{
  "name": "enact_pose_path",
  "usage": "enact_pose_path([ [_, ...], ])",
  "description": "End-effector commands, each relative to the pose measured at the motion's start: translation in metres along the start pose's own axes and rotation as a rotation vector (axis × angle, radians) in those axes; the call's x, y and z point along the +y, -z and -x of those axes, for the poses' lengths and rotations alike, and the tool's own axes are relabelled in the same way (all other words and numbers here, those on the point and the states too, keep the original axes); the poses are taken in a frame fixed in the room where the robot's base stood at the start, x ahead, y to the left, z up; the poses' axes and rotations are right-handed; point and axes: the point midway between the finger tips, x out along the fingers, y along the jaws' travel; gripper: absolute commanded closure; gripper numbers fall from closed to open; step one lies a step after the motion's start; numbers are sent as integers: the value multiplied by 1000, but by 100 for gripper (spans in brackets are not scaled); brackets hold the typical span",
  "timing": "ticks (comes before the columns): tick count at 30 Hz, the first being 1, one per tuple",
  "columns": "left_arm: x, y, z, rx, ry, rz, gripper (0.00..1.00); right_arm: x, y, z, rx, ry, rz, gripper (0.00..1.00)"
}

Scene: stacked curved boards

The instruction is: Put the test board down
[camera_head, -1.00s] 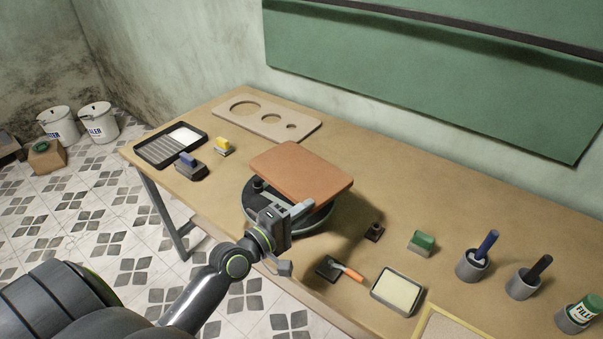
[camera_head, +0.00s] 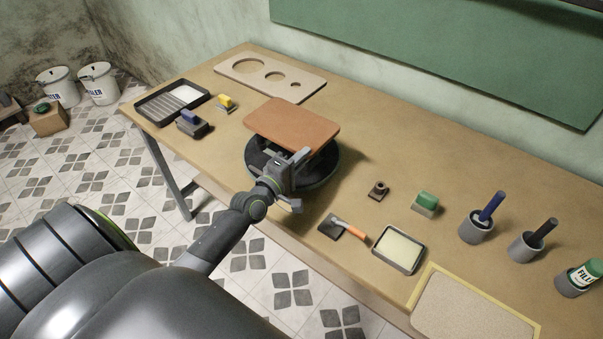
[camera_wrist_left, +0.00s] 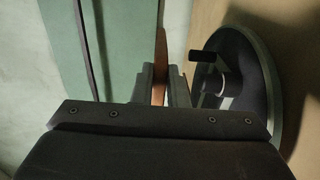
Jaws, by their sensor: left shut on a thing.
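The test board is likely the reddish-brown board (camera_head: 292,124), a flat rectangle with rounded corners. My left gripper (camera_head: 296,160) is shut on its near edge and holds it roughly level above a dark round stand (camera_head: 327,167). In the left wrist view the board (camera_wrist_left: 159,65) shows edge-on between the fingers (camera_wrist_left: 160,85). There the stand (camera_wrist_left: 262,75), with a black knob on it, shows apart from the board. The board hides much of the stand in the head view. My right gripper is not in view.
On the table (camera_head: 400,150) stand a black tray (camera_head: 140,106), a panel with holes (camera_head: 310,88), small blocks, a trowel (camera_head: 345,229), a sponge tray (camera_head: 398,250) and several pots at right. A yellow-edged panel (camera_head: 470,305) lies at front right. Table around the stand's right is clear.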

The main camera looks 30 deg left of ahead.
Motion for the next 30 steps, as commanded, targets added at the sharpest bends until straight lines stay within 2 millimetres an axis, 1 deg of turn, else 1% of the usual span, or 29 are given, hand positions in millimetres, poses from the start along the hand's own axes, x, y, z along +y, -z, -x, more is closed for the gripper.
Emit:
enact_pose_path([
  [5, -10, 0, 0, 0, -2, -2, 100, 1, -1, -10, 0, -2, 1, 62],
  [12, -37, 0, 0, 0, -2, -2, 100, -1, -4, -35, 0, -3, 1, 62],
  [22, -36, 0, 0, 0, -3, -1, 100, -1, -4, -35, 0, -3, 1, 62],
  [30, -46, 0, 0, 0, -2, -2, 100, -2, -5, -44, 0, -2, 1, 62],
])
